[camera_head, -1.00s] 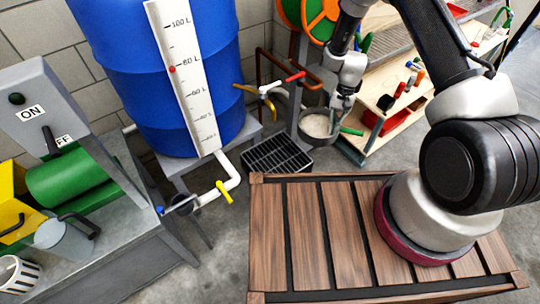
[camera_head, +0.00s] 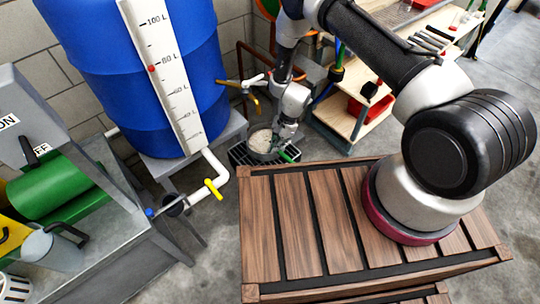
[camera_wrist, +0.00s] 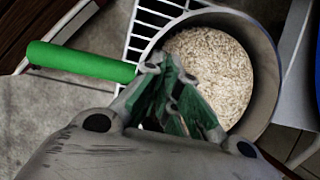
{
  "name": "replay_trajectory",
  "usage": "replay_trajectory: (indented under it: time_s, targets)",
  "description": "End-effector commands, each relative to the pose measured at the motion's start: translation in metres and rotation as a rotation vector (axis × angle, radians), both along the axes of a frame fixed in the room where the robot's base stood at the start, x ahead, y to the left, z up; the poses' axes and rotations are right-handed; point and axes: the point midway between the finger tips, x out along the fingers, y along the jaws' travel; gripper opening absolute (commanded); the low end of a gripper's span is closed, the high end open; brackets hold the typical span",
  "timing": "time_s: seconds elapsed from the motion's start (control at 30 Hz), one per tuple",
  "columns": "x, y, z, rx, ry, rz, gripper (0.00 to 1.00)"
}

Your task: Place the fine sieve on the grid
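The fine sieve (camera_head: 262,156) is a round metal pan with a green handle and pale grainy material inside. In the wrist view the sieve (camera_wrist: 266,72) fills the upper right, its handle pointing left. My gripper (camera_head: 281,136) is shut on the sieve's rim near the handle; its fingers (camera_wrist: 172,74) show at that rim in the wrist view. The grid (camera_head: 236,156) is a dark slatted frame low beside the blue barrel's stand, mostly hidden by the sieve. Its bars (camera_wrist: 150,22) show under the sieve in the wrist view. I cannot tell whether sieve and grid touch.
A tap with a brass-coloured handle (camera_head: 252,98) stands just behind the sieve. The blue barrel (camera_head: 140,75) and a white pipe with a yellow valve (camera_head: 213,189) are to the left. A slatted wooden crate (camera_head: 300,225) is in front. A wooden shelf (camera_head: 350,120) stands right.

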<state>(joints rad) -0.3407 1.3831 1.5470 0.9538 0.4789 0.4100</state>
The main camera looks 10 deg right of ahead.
Motion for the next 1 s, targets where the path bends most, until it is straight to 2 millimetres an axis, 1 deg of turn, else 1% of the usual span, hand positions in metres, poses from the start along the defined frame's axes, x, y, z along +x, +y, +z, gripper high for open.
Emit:
replay_trajectory:
  time_s: [0.03,0.23,0.3,0.5,0.57,0.87,0.97,1.0]
  targets:
    - [-0.003,0.006,0.000,0.000,0.000,0.001,0.00]
    - [-0.010,0.017,0.000,0.001,-0.001,0.001,0.00]
    - [-0.014,0.024,0.000,0.000,0.000,0.003,0.00]
    - [-0.014,0.023,-0.032,0.000,0.000,0.000,0.00]
    - [-0.013,0.023,-0.035,0.001,-0.001,0.001,0.00]
    - [-0.013,0.023,-0.037,0.001,-0.001,0.001,0.00]
    - [-0.014,0.023,-0.037,0.000,0.000,0.000,0.16]
    - [-0.014,0.023,-0.037,0.000,0.000,0.001,0.23]
